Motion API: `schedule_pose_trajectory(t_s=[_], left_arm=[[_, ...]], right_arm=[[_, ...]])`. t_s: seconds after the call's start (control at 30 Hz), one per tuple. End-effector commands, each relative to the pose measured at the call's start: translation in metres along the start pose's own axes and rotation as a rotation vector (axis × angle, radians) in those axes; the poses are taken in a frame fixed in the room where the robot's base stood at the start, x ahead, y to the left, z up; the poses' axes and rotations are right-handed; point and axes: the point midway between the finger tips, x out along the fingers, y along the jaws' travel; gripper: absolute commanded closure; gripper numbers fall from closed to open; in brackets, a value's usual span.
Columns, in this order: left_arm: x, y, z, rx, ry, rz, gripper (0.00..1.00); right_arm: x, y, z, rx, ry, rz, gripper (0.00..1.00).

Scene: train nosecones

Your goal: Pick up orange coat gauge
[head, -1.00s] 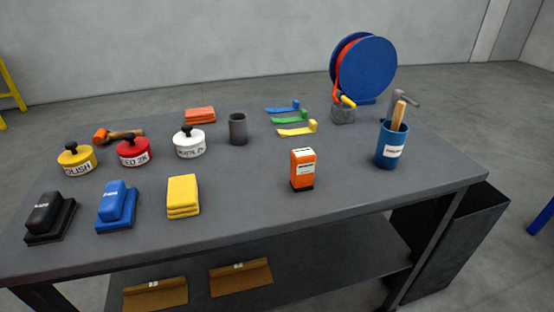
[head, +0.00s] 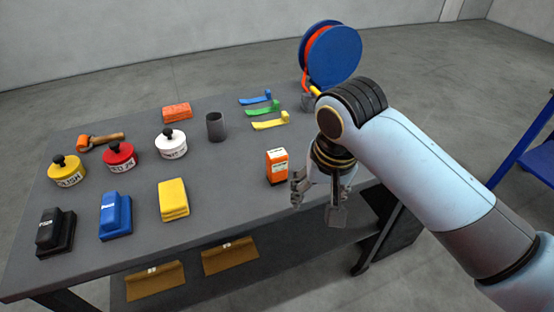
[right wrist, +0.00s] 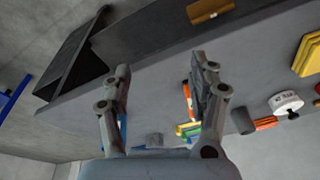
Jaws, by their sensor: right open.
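The orange coat gauge (head: 277,168) stands upright on the grey workbench near its front edge, with a white label on top and a dark base. My right gripper (head: 318,204) is open and empty, to the right of the gauge and nearer the front edge, apart from it. In the right wrist view, the open fingers (right wrist: 158,85) frame bare benchtop. A narrow strip of the orange gauge (right wrist: 187,97) shows beside the right-hand finger, which hides the rest. My left gripper is not in view.
A yellow cloth stack (head: 173,200) lies left of the gauge. Blue, green and yellow tools (head: 270,121), a dark cup (head: 216,127) and a blue reel (head: 334,55) stand behind. The yellow, red and white tins (head: 171,143) are farther left. My right arm hides the bench's right end.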

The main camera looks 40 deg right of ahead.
Motion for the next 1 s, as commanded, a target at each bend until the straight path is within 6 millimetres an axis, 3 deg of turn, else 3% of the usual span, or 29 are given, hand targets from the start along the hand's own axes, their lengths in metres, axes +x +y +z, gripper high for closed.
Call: schedule_pose_trajectory(t_s=[0.3, 0.5, 0.63, 0.83, 1.0], left_arm=[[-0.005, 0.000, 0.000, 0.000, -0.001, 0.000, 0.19], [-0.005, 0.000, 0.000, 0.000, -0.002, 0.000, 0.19], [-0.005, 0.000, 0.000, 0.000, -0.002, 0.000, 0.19], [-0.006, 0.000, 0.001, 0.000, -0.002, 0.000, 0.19], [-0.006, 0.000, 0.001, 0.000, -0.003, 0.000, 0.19]], right_arm=[[0.004, -0.055, -0.093, 0.728, -0.092, 0.083, 0.40], [-0.003, -0.078, -0.132, 1.089, -0.129, 0.152, 0.40], [0.003, -0.081, -0.136, 1.156, -0.136, 0.169, 0.40], [0.036, -0.079, -0.130, 1.159, -0.135, 0.169, 0.40], [0.051, -0.078, -0.127, 1.158, -0.134, 0.166, 0.40]])
